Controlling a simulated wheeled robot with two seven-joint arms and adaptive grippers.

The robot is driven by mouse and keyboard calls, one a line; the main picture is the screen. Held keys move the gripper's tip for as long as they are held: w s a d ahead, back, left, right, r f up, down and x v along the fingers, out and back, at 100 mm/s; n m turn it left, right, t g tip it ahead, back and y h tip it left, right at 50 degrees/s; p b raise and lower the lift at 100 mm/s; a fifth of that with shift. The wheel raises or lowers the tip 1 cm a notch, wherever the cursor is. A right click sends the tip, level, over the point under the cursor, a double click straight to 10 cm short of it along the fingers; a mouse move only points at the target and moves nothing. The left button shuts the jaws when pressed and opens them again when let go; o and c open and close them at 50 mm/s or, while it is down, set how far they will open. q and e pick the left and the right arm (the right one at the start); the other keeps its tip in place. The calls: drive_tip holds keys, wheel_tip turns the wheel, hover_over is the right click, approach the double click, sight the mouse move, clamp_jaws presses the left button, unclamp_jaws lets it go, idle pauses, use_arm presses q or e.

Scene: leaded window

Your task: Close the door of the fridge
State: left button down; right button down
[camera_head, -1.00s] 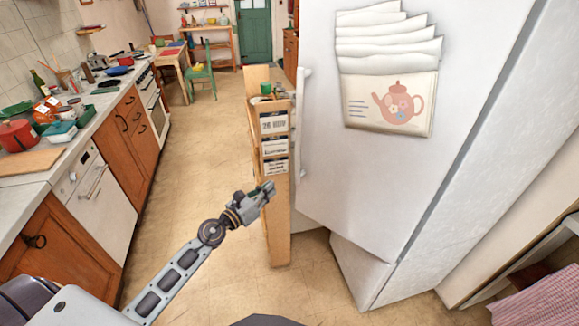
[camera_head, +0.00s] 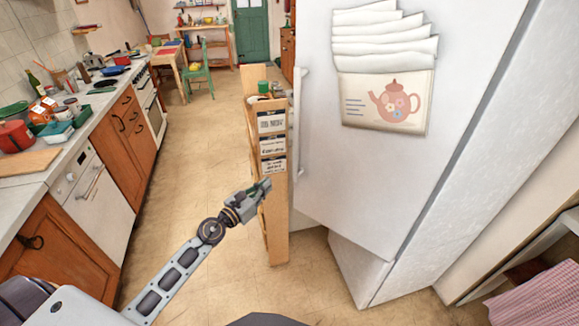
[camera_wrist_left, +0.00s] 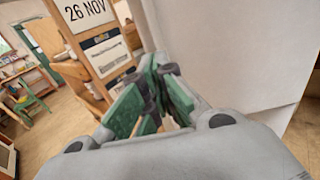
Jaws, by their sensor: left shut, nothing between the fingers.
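The white fridge door (camera_head: 390,165) fills the right of the head view, with a teapot picture and papers on it. Its vertical handle (camera_head: 302,105) is on its left edge. The door's lower left corner sticks out past the lower white front (camera_head: 358,272), so it stands ajar. A grey strip (camera_head: 450,160) runs between the door and the white side. My left gripper (camera_head: 265,185) is shut and empty, left of the door and in front of a wooden rack. In the left wrist view, its green-padded fingers (camera_wrist_left: 152,92) point toward the rack and the white surface; contact cannot be told.
The tall wooden rack (camera_head: 277,225) with labelled cards stands close to the door's handle edge. A counter with orange-brown cupboards (camera_head: 125,140) runs along the left. The tiled floor (camera_head: 195,150) between is clear. A shelf with a pink cloth (camera_head: 535,298) is at lower right.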

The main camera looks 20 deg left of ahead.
use_arm(q)
drive_tip(key=p, duration=0.1)
approach(294, 162)
drive_tip(key=shift+x, duration=3.55)
drive_tip(key=shift+w, duration=0.15)
